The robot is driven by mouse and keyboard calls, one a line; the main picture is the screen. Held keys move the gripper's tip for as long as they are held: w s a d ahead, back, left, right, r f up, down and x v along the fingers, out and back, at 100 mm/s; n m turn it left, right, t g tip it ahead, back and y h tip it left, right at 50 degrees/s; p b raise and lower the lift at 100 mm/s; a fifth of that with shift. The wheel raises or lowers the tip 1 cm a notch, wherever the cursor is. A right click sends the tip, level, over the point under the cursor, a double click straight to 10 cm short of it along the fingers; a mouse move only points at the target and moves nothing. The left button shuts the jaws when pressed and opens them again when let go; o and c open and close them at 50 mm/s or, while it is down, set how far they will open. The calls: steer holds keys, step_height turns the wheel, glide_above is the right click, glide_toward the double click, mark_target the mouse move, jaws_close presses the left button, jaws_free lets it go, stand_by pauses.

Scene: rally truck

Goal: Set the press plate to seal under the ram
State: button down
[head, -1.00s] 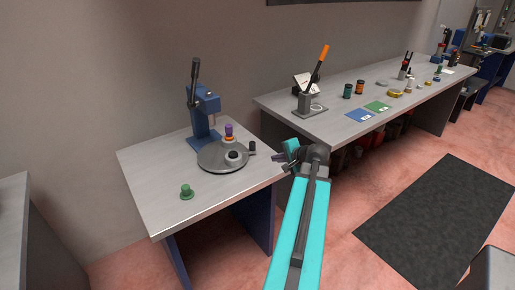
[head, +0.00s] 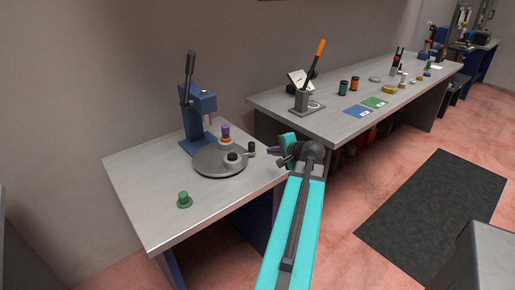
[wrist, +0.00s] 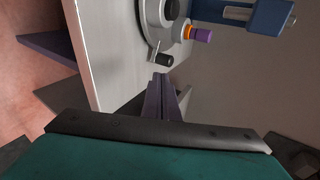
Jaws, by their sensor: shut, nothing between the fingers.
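The blue press (head: 198,103) stands at the back of the left bench, its dark lever (head: 189,75) upright. The round grey press plate (head: 212,167) lies in front of it, with a central black knob (head: 232,157) and a short black handle (head: 251,147) on its right rim. A purple and orange piece (head: 226,133) stands on the plate's rear part, right of the ram. My gripper (head: 274,151) is shut and empty, just right of the handle. In the wrist view its fingertips (wrist: 161,82) are close to the handle (wrist: 163,60); contact is unclear.
A green knob-shaped part (head: 184,200) sits at the left bench's front. The long bench (head: 330,122) on the right holds an orange-handled tool (head: 314,70), blue and green cards and several small jars. A dark mat (head: 430,220) lies on the floor.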

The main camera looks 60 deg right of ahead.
steer(key=shift+s+d, duration=0.1)
steer(key=shift+d, duration=0.05)
steer(key=p, duration=0.3)
glide_toward(253, 146)
steer(key=x, duration=0.4)
steer(key=shift+d+f, duration=0.15)
steer(key=shift+f, duration=0.35)
steer(key=shift+w+d+p, duration=0.3)
steer(key=shift+w+d, duration=0.05)
steer(key=shift+w, duration=0.4)
steer(key=shift+f, duration=0.1)
